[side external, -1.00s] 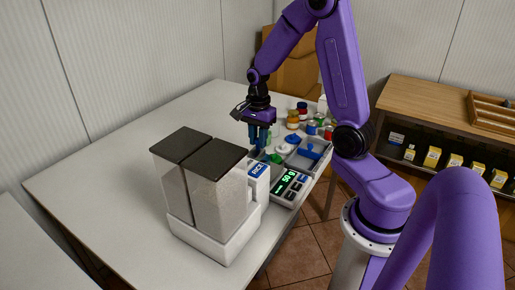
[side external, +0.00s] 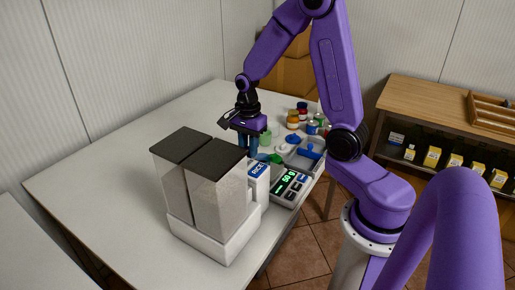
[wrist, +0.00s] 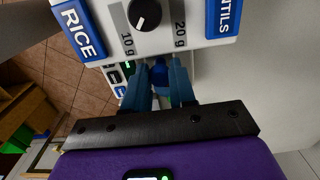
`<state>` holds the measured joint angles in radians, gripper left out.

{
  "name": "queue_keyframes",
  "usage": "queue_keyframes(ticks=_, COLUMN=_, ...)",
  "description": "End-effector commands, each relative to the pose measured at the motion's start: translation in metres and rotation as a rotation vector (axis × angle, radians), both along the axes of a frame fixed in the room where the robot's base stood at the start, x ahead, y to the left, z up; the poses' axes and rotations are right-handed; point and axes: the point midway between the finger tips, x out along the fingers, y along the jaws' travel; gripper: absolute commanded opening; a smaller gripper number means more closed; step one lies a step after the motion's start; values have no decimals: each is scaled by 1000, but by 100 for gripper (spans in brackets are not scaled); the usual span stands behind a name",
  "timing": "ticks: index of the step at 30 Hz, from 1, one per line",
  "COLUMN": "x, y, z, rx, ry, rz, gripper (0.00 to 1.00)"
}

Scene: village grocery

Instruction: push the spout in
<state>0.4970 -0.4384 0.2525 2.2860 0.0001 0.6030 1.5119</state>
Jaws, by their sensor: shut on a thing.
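The dispenser (side external: 222,237) has two clear bins with dark lids and a white base, with a blue RICE label. In the wrist view its white front (wrist: 190,14) carries a dark knob (wrist: 144,14) between the 10 g and 20 g marks. A dark blue piece (wrist: 160,74), apparently the spout, sticks out below the knob. My gripper (wrist: 160,72) has its blue fingers on both sides of this piece and is shut on it. In the side view my gripper (side external: 248,150) is behind the dispenser, which hides the fingertips and the spout.
A scale (side external: 290,188) with a lit green display stands right of the dispenser. Behind it are a grey tray (side external: 290,160) with a blue item, a green container (side external: 265,139) and several jars (side external: 293,119). The table's left side is clear.

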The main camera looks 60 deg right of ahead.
Motion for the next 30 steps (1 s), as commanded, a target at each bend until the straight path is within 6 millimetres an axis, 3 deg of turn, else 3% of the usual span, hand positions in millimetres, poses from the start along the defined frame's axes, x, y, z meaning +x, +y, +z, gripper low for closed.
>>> queue_keyframes(ticks=5, x=0, y=0, z=0, rx=0, ry=0, rz=0, gripper=8)
queue_keyframes(ticks=6, x=0, y=0, z=0, rx=0, ry=0, rz=0, gripper=32)
queue_keyframes(ticks=8, x=0, y=0, z=0, rx=0, ry=0, rz=0, gripper=51)
queue_keyframes(ticks=9, x=0, y=0, z=0, rx=0, ry=0, rz=0, gripper=53)
queue_keyframes(ticks=19, x=0, y=0, z=3, rx=0, ry=-1, rz=0, gripper=53)
queue_keyframes(ticks=30, x=1, y=0, z=34, rx=0, ry=-3, rz=0, gripper=53)
